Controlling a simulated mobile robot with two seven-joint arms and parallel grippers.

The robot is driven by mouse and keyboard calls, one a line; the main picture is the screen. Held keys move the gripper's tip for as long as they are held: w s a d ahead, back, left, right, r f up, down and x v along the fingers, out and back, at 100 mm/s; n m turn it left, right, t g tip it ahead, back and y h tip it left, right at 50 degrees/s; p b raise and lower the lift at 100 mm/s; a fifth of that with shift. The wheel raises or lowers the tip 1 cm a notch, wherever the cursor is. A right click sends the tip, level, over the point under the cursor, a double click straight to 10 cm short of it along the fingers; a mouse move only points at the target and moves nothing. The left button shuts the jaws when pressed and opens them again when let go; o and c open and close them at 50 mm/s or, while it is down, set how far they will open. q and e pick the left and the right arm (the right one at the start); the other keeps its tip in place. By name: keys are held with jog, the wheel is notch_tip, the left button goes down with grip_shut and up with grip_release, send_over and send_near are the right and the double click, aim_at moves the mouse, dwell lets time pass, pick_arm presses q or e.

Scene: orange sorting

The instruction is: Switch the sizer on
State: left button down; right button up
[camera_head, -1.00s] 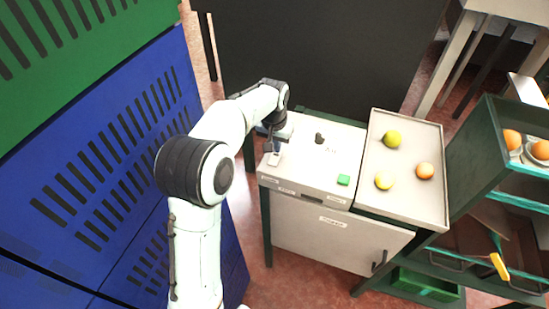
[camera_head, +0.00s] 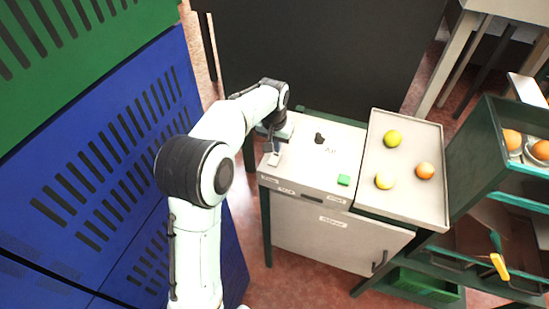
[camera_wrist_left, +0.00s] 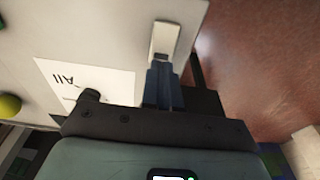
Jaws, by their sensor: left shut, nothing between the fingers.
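The sizer (camera_head: 300,178) is a pale cabinet with a flat top panel and a front door. A small whitish switch (camera_head: 274,159) sits at the left of its top, and it also shows in the left wrist view (camera_wrist_left: 165,40). My left gripper (camera_head: 270,150) is shut and empty, pointing down beside the switch. In the left wrist view its blue-grey fingers (camera_wrist_left: 163,78) end at the near edge of the switch; I cannot tell whether they touch it. The switch's setting is not clear. My right gripper is not in view.
A green button (camera_head: 343,180) and a black knob (camera_head: 319,138) are on the sizer's top. A tray (camera_head: 409,205) with several fruits stands to the right. A dark green rack (camera_head: 470,150) is farther right. A blue crate wall (camera_head: 110,150) fills the left.

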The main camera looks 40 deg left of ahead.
aim_at(276, 155)
pick_arm(q)
jog(key=shift+f+b, duration=0.4)
jog(key=shift+f, duration=0.6)
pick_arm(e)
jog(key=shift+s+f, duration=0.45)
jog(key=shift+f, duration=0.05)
pick_arm(q)
jog(key=shift+r+p, duration=1.25)
jog(key=shift+r, duration=2.35)
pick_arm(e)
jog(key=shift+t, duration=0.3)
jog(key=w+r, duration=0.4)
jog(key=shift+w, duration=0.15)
pick_arm(q)
jog(key=shift+f, duration=0.1)
